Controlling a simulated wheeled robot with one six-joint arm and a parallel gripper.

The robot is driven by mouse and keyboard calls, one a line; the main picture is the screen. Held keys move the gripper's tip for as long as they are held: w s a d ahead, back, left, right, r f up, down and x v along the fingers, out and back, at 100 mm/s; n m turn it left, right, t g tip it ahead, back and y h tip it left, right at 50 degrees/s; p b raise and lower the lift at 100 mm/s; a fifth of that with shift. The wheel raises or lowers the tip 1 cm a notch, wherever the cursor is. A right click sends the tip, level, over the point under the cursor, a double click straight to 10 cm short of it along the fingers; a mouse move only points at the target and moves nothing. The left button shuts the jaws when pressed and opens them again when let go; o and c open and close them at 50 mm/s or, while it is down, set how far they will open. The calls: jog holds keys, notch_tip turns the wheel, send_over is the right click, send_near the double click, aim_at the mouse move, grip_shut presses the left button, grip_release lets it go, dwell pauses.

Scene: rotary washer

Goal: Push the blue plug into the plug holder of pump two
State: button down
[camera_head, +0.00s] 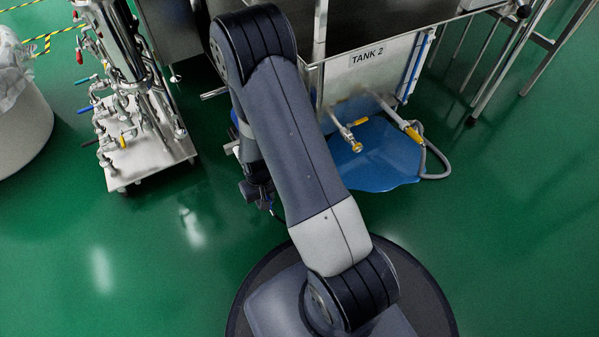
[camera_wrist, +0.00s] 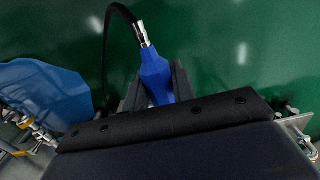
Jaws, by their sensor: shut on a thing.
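The blue plug (camera_wrist: 155,72) shows in the wrist view, with a metal collar at its upper end and a black cable curving away up and to the left. My gripper (camera_wrist: 157,86) is shut on the plug, with a dark finger on each side of it. The plug's lower end is hidden behind the dark wrist housing. In the head view my own arm covers the middle, and I cannot make out the plug there. I cannot identify the plug holder of pump two in either view.
A tank labelled TANK 2 (camera_head: 366,57) stands at the back, with yellow-handled valves above a blue sheet (camera_head: 378,172) on the floor. A wheeled metal cart with pipes and valves (camera_head: 150,160) stands at left. A pale bin (camera_head: 22,125) is far left. Open green floor surrounds my base.

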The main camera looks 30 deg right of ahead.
jog(key=shift+w, duration=0.7)
jog(key=c, duration=1.1)
grip_release()
jog(key=shift+r, duration=0.1)
notch_tip(320, 180, up, 11)
jog(key=p, duration=0.5)
jog(key=shift+f, duration=0.2)
notch_tip(320, 180, down, 11)
jog(key=b, duration=0.5)
jog(key=shift+s+r, duration=0.1)
jog(key=shift+s, duration=0.35)
